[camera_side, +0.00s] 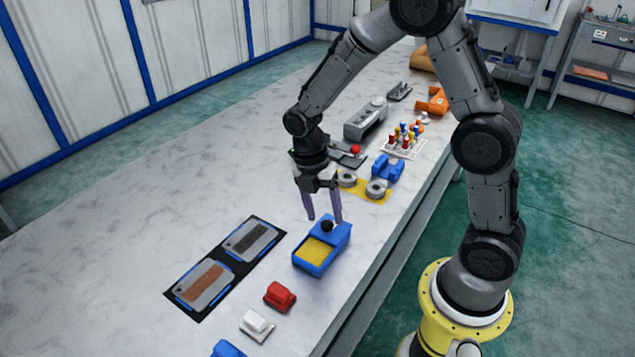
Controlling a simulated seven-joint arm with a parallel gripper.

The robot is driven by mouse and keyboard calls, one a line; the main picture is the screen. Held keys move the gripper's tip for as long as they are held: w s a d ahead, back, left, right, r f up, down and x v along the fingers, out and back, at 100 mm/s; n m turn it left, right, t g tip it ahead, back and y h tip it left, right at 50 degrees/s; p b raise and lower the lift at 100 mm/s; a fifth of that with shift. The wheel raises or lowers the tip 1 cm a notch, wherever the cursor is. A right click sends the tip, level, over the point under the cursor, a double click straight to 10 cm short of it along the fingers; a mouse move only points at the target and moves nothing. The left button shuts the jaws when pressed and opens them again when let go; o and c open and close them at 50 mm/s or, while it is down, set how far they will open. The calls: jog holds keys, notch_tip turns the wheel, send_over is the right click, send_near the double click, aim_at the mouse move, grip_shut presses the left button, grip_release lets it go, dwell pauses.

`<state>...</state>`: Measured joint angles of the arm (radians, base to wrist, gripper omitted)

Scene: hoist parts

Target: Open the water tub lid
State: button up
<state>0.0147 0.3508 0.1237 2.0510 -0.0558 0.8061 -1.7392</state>
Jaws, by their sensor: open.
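A blue tub (320,258) stands on the table below my gripper, its front part showing a yellow surface. A black round knob (327,226) sits on the blue part at its back. This may be the lid handle, but I cannot tell from this view. My gripper (324,218) points down, open, with its purple fingers above the back part of the tub and close to the knob. One finger is left of the knob and one is behind or right of it. Whether the fingers touch the knob is unclear.
Left of the tub is a black mat with two grey plates (207,284). In front are a red block (279,297), a white block (257,325) and a blue block (227,349). Behind are grey rings (376,188), a blue part (387,168) and a bottle rack (403,145). The table's left is clear.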

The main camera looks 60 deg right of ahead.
notch_tip(320, 180, up, 11)
jog(key=w, duration=0.2)
jog(key=shift+a+r, duration=0.15)
jog(key=shift+a, duration=0.1)
jog(key=shift+w, duration=0.1)
notch_tip(320, 180, up, 6)
jog(key=t, duration=0.2)
send_over(324, 223)
jog(key=s+r+m+t, duration=0.2)
jog(key=s+r+m, duration=0.2)
jog(key=s, duration=0.3)
jog(key=s+f+m+t, duration=0.3)
jog(key=s+m, duration=0.5)
jog(key=m, duration=0.8)
jog(key=shift+s+a+t, duration=0.25)
jog(key=shift+a+t, duration=0.15)
jog(key=shift+a, duration=0.05)
